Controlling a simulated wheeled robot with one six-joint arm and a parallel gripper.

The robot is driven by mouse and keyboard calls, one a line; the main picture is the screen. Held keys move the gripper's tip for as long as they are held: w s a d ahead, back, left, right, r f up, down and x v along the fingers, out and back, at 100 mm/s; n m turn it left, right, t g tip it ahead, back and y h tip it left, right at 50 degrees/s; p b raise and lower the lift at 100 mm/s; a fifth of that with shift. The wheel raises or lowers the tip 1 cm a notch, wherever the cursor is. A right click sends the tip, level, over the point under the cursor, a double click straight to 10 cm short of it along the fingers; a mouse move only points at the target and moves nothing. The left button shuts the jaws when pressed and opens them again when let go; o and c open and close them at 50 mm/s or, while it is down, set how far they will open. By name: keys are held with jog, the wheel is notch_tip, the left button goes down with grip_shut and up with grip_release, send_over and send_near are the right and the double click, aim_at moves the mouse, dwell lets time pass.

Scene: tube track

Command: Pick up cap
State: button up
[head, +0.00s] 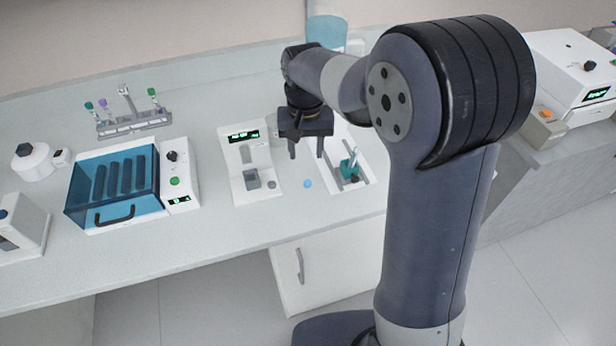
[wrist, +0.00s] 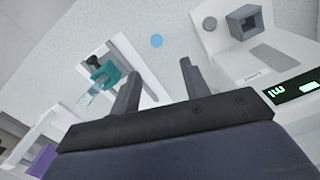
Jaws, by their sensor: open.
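A small blue cap (head: 308,183) lies on the bench top, between the white device with the green display and the white tray. It also shows in the wrist view as a blue disc (wrist: 157,41), beyond the fingertips. My gripper (head: 306,156) is open and empty, pointing down above the bench, a little behind the cap in the head view. In the wrist view its two fingers (wrist: 160,70) are spread apart, with the cap ahead of the gap between them. Nothing hides the cap in either view.
A white device (head: 248,190) with a square holder stands left of the cap. A white tray (head: 368,182) with a teal item (head: 349,166) stands right. A blue-lidded machine (head: 115,185) and a tube rack (head: 133,124) are further left. Bare bench lies in front of the cap.

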send_over(307, 182)
jog(key=f, duration=0.4)
jog(key=shift+w+f, duration=0.15)
jog(key=shift+w, duration=0.25)
jog(key=f, duration=0.2)
jog(key=f+p, duration=0.1)
jog(key=f, duration=0.1)
jog(key=shift+s+d, duration=0.1)
jog(key=shift+s, duration=0.3)
jog(key=shift+f, duration=0.6)
jog(key=c, duration=0.8)
